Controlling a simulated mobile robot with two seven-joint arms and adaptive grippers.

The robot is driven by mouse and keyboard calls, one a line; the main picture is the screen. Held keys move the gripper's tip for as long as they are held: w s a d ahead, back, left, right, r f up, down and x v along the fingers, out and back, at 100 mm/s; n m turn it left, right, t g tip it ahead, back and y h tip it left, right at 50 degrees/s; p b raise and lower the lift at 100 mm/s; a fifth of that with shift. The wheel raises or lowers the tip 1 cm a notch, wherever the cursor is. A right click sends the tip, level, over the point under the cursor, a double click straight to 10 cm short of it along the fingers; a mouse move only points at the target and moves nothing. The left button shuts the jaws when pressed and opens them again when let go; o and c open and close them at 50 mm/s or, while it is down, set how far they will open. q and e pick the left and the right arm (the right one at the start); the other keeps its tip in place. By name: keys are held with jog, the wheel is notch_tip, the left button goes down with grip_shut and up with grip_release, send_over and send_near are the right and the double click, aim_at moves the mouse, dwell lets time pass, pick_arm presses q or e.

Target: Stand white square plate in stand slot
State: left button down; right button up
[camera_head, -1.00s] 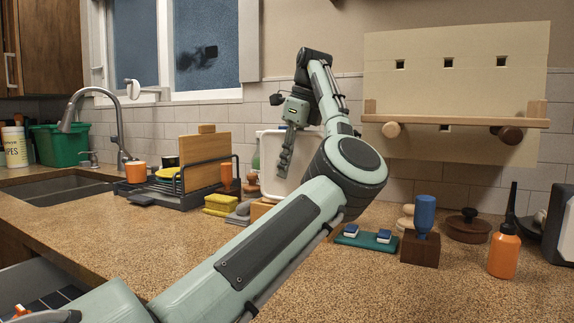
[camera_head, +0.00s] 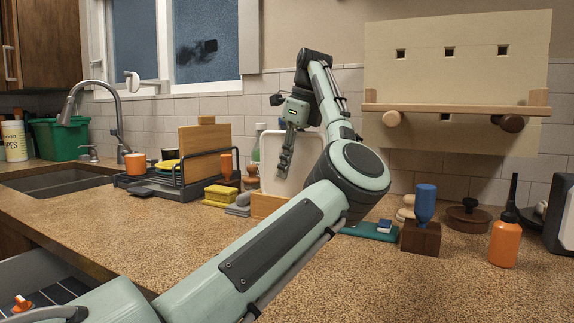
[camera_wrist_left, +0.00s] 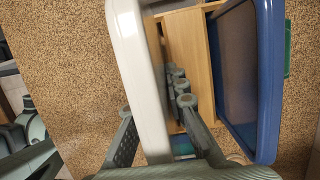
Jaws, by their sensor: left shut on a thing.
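My left gripper (camera_head: 286,160) is shut on the white square plate (camera_head: 306,158), which stands roughly upright over the back of the counter. In the left wrist view the plate's pale rim (camera_wrist_left: 140,75) runs between the two fingers (camera_wrist_left: 155,120). The wooden stand (camera_head: 268,205) is on the counter below the plate, partly hidden by my arm. In the wrist view its slats (camera_wrist_left: 188,50) lie just right of the plate, and a blue plate (camera_wrist_left: 243,75) stands upright beside them. I cannot tell whether the white plate's lower edge is inside a slot. My right gripper is not in view.
A black dish rack (camera_head: 180,192) and yellow sponges (camera_head: 220,195) are left of the stand. Right of it are a teal tray (camera_head: 370,231), a wooden block with a blue bottle (camera_head: 425,205) and an orange bottle (camera_head: 505,241). The front counter is clear.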

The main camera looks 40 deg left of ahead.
aim_at(287, 180)
pick_arm(q)
jog(key=shift+f+b, duration=0.8)
jog(key=shift+f, duration=0.95)
jog(key=c, duration=1.5)
grip_release()
jog(key=shift+o, duration=0.2)
jog(key=v, duration=1.2)
